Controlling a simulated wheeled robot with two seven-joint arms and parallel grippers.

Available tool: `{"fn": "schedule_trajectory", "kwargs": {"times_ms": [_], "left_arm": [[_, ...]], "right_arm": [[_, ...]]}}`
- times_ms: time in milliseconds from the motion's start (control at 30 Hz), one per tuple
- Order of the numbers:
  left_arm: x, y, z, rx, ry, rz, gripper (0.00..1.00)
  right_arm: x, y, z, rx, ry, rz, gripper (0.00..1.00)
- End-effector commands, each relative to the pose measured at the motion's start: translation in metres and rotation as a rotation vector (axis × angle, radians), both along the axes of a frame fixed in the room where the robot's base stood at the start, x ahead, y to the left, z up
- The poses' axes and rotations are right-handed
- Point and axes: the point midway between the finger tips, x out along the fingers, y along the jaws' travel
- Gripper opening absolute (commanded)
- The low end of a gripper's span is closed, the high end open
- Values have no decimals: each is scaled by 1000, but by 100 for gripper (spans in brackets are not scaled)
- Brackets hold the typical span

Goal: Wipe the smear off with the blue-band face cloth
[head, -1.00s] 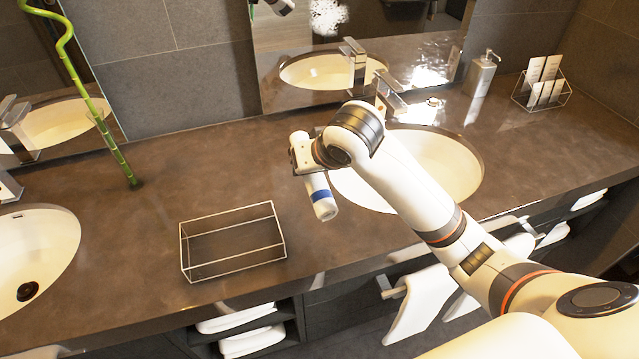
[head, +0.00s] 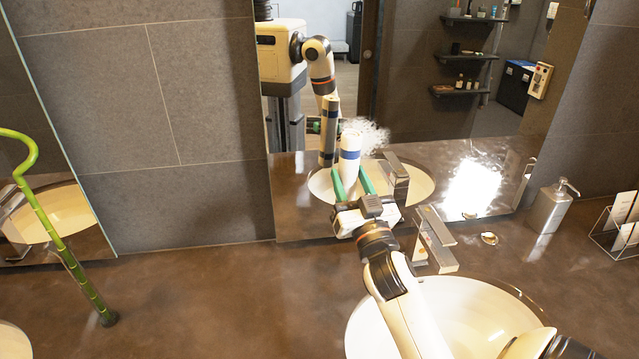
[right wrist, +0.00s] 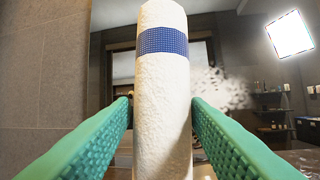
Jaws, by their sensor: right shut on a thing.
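The blue-band face cloth (head: 349,165) is a white roll with a blue band. My right gripper (head: 353,184), with green fingers, is shut on its lower part and holds it upright in front of the mirror. The cloth also stands between the fingers in the right wrist view (right wrist: 163,110). The smear (head: 372,134) is a whitish, mottled patch on the mirror, just right of and behind the cloth's top. It also shows in the right wrist view (right wrist: 222,88), partly hidden by the cloth. I cannot tell whether the cloth touches the glass. My left gripper is not in view.
The mirror (head: 420,60) reflects my arm and the cloth. A faucet (head: 436,240) and sink (head: 450,315) lie below and right of the gripper. A soap dispenser (head: 550,207) and wire card holder (head: 618,232) stand right. A bamboo stalk (head: 75,262) stands left.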

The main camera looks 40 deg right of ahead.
Motion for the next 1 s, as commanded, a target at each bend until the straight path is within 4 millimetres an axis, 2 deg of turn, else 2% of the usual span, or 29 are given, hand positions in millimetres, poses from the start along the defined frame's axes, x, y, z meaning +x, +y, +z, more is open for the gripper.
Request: {"fn": "schedule_trajectory", "kwargs": {"times_ms": [100,233,467,700,1000], "left_arm": [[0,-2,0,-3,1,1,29],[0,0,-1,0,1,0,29],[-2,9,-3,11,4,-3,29],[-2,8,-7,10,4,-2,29],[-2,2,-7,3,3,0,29]], "right_arm": [[-6,-4,0,-10,-25,-16,9],[-2,-7,1,-16,-34,-18,9],[20,-19,1,-17,-33,-18,9],[44,-31,1,-15,-33,-16,9],[59,-40,1,-13,-33,-15,9]]}}
